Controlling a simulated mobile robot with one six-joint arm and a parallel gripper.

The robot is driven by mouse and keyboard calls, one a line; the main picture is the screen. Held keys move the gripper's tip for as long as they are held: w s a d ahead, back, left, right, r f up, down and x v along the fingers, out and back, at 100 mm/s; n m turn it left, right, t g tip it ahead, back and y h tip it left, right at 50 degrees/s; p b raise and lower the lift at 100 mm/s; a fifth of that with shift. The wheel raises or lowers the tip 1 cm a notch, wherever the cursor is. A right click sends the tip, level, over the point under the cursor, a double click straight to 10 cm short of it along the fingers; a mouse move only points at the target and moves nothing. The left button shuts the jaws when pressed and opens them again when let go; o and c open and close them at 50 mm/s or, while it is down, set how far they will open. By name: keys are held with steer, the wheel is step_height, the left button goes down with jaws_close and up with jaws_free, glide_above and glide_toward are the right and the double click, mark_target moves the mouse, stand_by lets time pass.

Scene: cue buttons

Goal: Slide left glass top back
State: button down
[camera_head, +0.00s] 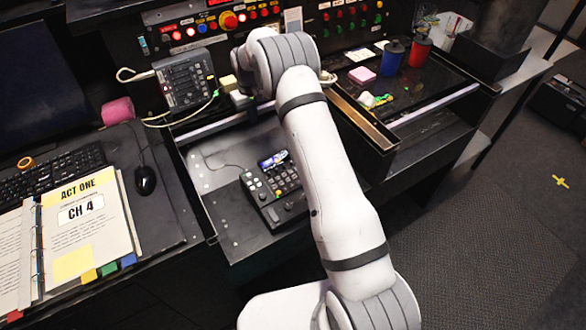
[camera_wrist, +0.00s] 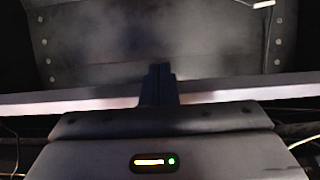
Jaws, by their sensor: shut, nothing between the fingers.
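The left glass top shows as a pale front rail (camera_head: 210,129) across the left bay, towards its back. The bay below and in front of the rail is open, with a black keypad unit (camera_head: 274,190) inside. My arm reaches over the bay's right side, and its wrist hides much of my gripper in the head view. In the wrist view the rail (camera_wrist: 75,104) runs across the whole picture. My gripper (camera_wrist: 158,72) is shut and empty, its dark fingers overlapping the rail near the middle. I cannot tell whether they touch it.
The right bay has its own pale rail (camera_head: 435,105), with a pink block (camera_head: 362,75), a blue cup (camera_head: 392,57) and a red cup (camera_head: 420,50) around it. A grey box with cables (camera_head: 184,79) stands behind the left bay. A binder (camera_head: 75,225) and mouse (camera_head: 145,180) lie left.

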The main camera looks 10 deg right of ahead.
step_height(320, 180, up, 9)
steer(key=s+p, duration=0.2)
steer(key=p, duration=0.1)
steer(key=shift+s+d+p, duration=0.2)
steer(key=shift+d+p, duration=0.1)
steer(key=shift+d, duration=0.1)
stand_by(0.6)
stand_by(0.4)
